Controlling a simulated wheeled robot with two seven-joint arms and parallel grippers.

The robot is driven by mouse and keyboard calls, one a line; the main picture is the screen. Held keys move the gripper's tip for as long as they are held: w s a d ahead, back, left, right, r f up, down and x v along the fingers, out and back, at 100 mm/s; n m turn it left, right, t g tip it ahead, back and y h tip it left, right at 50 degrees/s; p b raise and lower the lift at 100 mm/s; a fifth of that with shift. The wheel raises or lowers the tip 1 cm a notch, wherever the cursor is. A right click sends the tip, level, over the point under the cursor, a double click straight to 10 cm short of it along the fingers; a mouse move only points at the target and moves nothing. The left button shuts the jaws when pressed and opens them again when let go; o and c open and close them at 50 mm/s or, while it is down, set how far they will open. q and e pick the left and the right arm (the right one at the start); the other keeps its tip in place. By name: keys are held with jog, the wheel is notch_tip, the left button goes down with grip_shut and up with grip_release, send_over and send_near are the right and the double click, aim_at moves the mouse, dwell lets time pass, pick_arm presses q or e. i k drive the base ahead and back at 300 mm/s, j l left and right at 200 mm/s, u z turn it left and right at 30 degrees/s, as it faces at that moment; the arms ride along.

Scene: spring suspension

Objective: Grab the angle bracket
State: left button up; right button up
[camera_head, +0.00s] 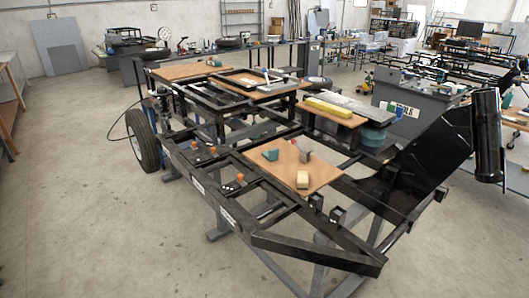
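A wooden board (325,173) lies on the near part of a black metal trailer frame (310,252). On the board are a small teal item (271,155), a small grey and reddish upright piece (305,156) and a yellow block (303,179). The grey piece may be the angle bracket, but it is too small to be sure. Small black brackets (337,214) also stand on the frame beside the board's near right edge. Neither of my grippers is clearly in view.
Small orange-topped parts (239,178) sit on the frame's left side. A yellow block (329,107) lies on another board behind. A wheel (144,139) is at the frame's left. A black cylinder (487,135) stands at the right. The floor at left is clear.

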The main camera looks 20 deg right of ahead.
aim_at(273, 154)
jog(key=i+j+z, duration=0.15)
jog(key=z, duration=0.25)
jog(key=i+j+z, duration=0.1)
jog(key=j+z, duration=0.15)
jog(key=z, duration=0.2)
